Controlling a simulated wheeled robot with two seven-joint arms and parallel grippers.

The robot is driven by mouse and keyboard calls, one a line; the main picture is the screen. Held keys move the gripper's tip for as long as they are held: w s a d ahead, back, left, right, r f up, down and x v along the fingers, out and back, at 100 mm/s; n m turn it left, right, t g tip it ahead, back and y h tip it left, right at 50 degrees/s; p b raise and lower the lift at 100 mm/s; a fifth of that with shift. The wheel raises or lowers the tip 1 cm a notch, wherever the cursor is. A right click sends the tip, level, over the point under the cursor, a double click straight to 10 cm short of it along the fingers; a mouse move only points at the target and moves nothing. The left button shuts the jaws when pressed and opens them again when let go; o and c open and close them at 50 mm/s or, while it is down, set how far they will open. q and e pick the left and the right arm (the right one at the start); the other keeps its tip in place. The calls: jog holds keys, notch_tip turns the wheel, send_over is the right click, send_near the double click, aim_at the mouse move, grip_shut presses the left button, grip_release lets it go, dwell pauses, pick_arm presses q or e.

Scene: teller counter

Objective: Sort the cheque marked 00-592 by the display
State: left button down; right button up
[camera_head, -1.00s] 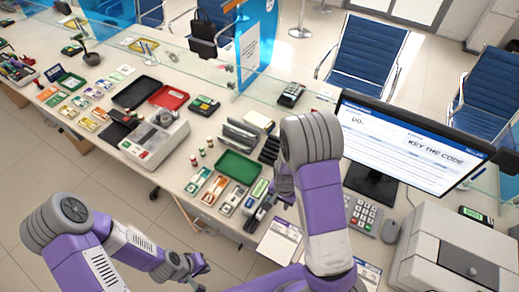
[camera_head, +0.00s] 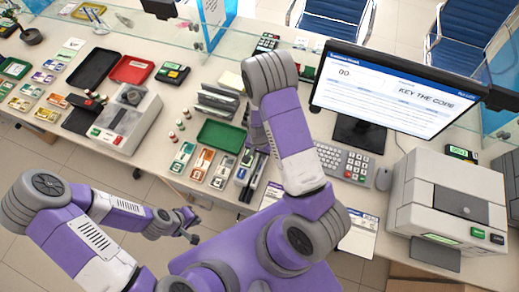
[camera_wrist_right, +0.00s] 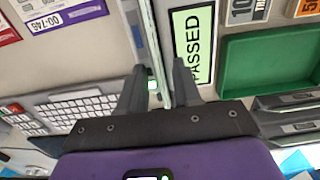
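The display (camera_head: 385,95) reads "00-" and "KEY THE CODE". Printed slips with purple bands (camera_head: 360,236) lie at the counter's front edge, partly behind my right arm; one in the right wrist view (camera_wrist_right: 65,18) seems to read 00-746. I cannot make out 00-592. My right gripper (camera_wrist_right: 158,72) points down with its fingers apart on either side of a narrow grey device (camera_wrist_right: 150,40) with a small green light; I see no grip on it. The arm hides this gripper in the head view. My left gripper (camera_head: 188,228) is empty in front of the counter; its opening is unclear.
A grey machine (camera_head: 450,205) stands at right. A green tray (camera_head: 221,135), a green "PASSED" label (camera_wrist_right: 195,45), coloured label blocks (camera_head: 203,164) and a card machine (camera_head: 125,120) are to the left.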

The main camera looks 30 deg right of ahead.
jog(key=c, duration=0.5)
grip_shut()
jog(key=shift+r+p, duration=3.5)
jog(key=shift+r, duration=0.8)
notch_tip(320, 180, up, 3)
jog(key=shift+f+p, duration=0.1)
jog(key=shift+p, duration=0.45)
